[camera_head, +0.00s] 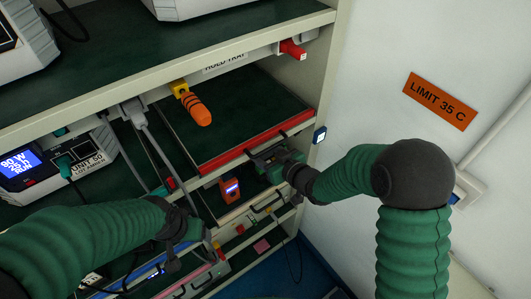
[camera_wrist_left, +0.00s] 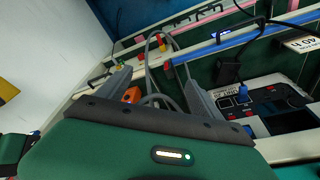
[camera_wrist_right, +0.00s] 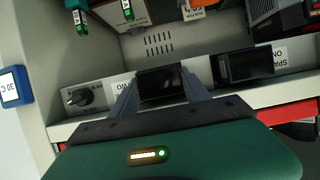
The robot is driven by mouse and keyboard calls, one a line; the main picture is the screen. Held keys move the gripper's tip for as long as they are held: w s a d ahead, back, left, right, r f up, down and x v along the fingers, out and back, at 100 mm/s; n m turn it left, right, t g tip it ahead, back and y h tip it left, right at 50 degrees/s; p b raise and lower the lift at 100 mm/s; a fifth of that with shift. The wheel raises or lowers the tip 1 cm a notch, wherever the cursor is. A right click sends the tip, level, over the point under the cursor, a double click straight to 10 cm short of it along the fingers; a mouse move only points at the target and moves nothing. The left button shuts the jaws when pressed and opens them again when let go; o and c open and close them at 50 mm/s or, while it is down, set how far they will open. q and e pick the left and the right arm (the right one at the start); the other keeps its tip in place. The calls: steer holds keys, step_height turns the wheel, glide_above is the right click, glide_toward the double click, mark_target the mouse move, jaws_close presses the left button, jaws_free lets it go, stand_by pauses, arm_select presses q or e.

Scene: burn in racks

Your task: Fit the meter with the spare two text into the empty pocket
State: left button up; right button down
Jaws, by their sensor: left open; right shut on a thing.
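My right gripper (camera_wrist_right: 160,88) is shut on a black meter with a dark screen (camera_wrist_right: 160,80), at the pale panel in the right wrist view. A second black meter (camera_wrist_right: 243,66) sits to its right, beside a partly cut label (camera_wrist_right: 281,56) starting "SPA". I cannot read which spare either one is, nor tell an empty pocket. In the head view my right gripper (camera_head: 273,161) is at the shelf front, just below the red-edged tray. My left gripper (camera_wrist_left: 157,82) is open in the left wrist view, with grey cable loops between or behind its fingers.
An orange device (camera_head: 231,189) with a lit display is on the lower shelf. A black knob (camera_wrist_right: 82,97) is left of the held meter. An orange-handled plug (camera_head: 196,108) hangs above the tray (camera_head: 240,150). Cables hang near my left arm. A wall stands at right.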

steer(key=shift+s+d, duration=0.45)
steer(key=shift+s, duration=0.1)
stand_by(0.8)
steer(key=shift+s+d, duration=0.7)
steer(key=shift+s, duration=0.25)
steer(key=shift+s+d, duration=0.65)
steer(key=shift+s, duration=0.3)
